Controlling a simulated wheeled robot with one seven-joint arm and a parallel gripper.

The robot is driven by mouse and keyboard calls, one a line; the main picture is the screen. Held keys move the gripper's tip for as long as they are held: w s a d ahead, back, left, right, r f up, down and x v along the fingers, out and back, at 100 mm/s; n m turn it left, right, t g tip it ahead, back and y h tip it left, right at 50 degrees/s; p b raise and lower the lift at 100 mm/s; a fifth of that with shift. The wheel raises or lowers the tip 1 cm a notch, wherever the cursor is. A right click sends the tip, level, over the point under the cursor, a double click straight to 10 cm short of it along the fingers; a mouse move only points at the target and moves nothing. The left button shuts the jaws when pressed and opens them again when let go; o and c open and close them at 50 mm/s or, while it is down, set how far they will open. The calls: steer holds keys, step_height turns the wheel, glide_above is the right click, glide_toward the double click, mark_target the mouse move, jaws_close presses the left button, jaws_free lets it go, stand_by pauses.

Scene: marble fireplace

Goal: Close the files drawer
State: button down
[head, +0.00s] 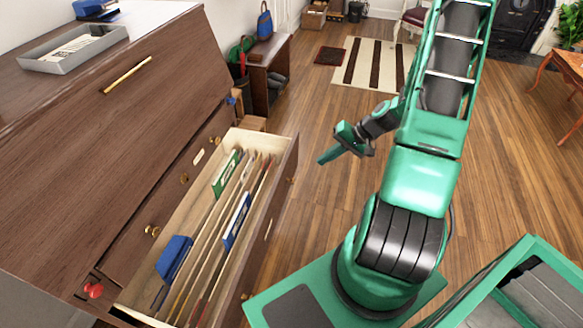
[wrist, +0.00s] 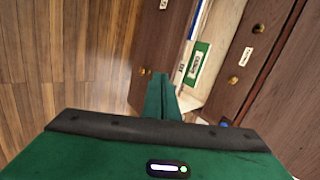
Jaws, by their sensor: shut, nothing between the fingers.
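The files drawer (head: 280,205) is pulled out of the dark wooden cabinet in the head view. It holds several upright folders, with green (head: 227,174) and blue-and-white (head: 237,221) ones among them. Its front panel faces right and bears brass knobs (head: 291,180). My gripper (head: 322,160) is to the right of the drawer's far end, apart from the front panel in the head view. In the wrist view, my gripper's green fingers (wrist: 160,82) are together and empty. Their tips appear near a brass knob (wrist: 147,72) on the drawer front (wrist: 150,40); the exact gap is unclear.
A grey tray (head: 72,50) with papers lies on the cabinet top. A closed row with knobs (head: 152,230) lies behind the open drawer. A small side table (head: 268,62) stands beyond the cabinet. Wooden floor (head: 325,205) is clear right of the drawer.

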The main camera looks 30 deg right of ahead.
step_height(320, 180, down, 3)
steer(key=w+m+t, duration=0.1)
steer(key=w+t, duration=0.1)
glide_toward(284, 170)
step_height(284, 170, down, 4)
steer(key=w, duration=0.1)
steer(key=w+a, duration=0.1)
steer(key=shift+w+a+f, duration=0.1)
steer(key=shift+w+a, duration=0.2)
steer(key=shift+a, duration=0.05)
steer(key=shift+w+a, duration=0.3)
steer(key=shift+w, duration=0.05)
steer(key=shift+w+a, duration=0.1)
steer(key=w+a, duration=1.6)
steer(key=w, duration=0.2)
steer(key=shift+a, duration=0.3)
